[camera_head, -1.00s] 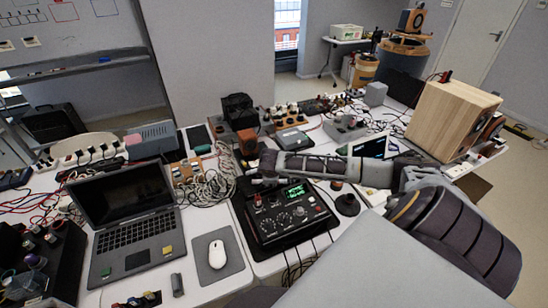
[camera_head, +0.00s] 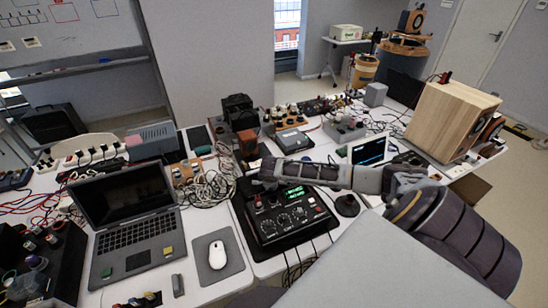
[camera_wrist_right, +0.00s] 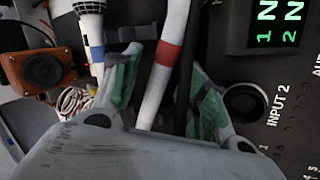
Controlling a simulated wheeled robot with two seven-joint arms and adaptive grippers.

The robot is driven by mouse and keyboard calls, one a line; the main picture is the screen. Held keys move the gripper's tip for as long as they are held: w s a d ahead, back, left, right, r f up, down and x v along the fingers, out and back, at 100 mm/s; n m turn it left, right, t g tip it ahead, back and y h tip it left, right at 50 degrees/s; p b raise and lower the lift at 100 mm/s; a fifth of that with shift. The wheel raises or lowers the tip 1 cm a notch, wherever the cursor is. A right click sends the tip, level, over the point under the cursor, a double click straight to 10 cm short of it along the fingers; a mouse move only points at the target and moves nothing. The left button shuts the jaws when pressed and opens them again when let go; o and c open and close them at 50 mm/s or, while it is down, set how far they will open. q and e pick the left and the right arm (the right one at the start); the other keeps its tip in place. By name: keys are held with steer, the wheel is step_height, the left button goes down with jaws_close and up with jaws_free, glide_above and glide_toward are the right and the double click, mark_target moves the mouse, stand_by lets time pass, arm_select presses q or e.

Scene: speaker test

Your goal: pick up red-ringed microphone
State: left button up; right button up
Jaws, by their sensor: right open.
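The red-ringed microphone (camera_wrist_right: 158,82) is a pale, slim body with a red band, standing out between the fingers of my right gripper (camera_wrist_right: 163,68) in the right wrist view. The gripper is open, with one green-padded finger on either side; I cannot tell whether either pad touches it. A dark strip runs beside the microphone's right side. A blue-ringed microphone (camera_wrist_right: 94,30) is left of the left finger. In the head view my right gripper (camera_head: 264,178) is over the back left of the black mixer box (camera_head: 290,226); the microphones cannot be made out there. My left gripper is not seen.
An open laptop (camera_head: 128,222) and a mouse (camera_head: 217,254) are left of the mixer. Tangled cables (camera_head: 207,188) lie close to its left. A large wooden speaker (camera_head: 450,118) is at the right. A small orange-brown speaker (camera_wrist_right: 40,70) shows in the wrist view.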

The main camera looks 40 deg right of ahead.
stand_by(0.3)
jaws_close()
steer(key=shift+r, duration=0.15)
step_height(320, 180, up, 10)
steer(key=shift+b, duration=0.3)
stand_by(0.6)
stand_by(0.5)
